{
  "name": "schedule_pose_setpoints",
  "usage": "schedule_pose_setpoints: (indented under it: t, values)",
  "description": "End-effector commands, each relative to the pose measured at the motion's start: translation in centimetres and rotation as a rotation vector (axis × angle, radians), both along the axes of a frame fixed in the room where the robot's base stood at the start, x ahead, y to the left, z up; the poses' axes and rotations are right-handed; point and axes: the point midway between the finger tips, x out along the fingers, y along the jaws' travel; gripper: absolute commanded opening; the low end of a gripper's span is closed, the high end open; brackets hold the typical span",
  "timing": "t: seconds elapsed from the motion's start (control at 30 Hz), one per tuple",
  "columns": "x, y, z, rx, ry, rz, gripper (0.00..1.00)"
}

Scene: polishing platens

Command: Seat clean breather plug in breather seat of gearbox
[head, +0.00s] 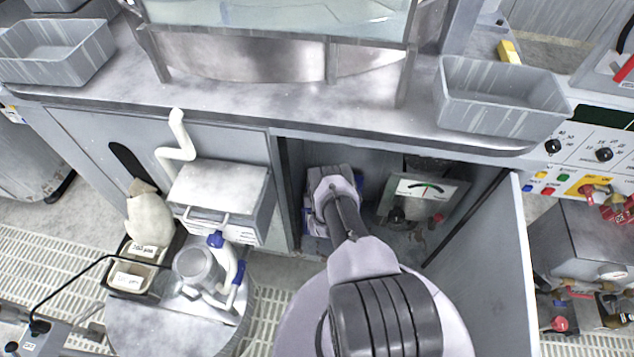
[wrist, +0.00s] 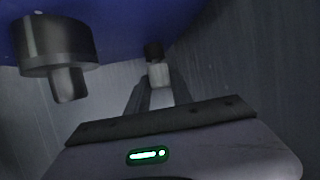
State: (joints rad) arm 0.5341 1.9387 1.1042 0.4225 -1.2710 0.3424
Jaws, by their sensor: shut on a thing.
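In the wrist view my gripper (wrist: 158,88) is shut on a small plug (wrist: 158,73) with a pale body, which I take for the breather plug. A dark piece (wrist: 153,51) shows at the plug's far end; I cannot tell whether it is part of the plug or the seat. A blue surface (wrist: 200,25), probably the gearbox, lies just beyond it. Whether the plug touches it is unclear. In the head view my arm reaches into the open cabinet, and my wrist hides the gripper, the plug and most of the gearbox (head: 316,244).
A dark stepped cylinder (wrist: 57,45) stands close on the left in the wrist view. Grey cabinet walls bound both sides.

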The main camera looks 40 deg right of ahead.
Motion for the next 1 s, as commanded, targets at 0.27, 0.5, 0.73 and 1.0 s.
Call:
schedule_pose_setpoints:
  t: [0.27,0.5,0.73,1.0]
  values:
    - [0.0,0.0,-0.8,0.0,0.0,0.0,0.0]
    - [0.0,0.0,-0.7,0.0,0.0,0.0,0.53]
    - [-0.2,0.1,-0.5,0.001,0.001,0.0,0.53]
    - [-4.8,3.3,2.6,0.002,0.005,0.002,0.53]
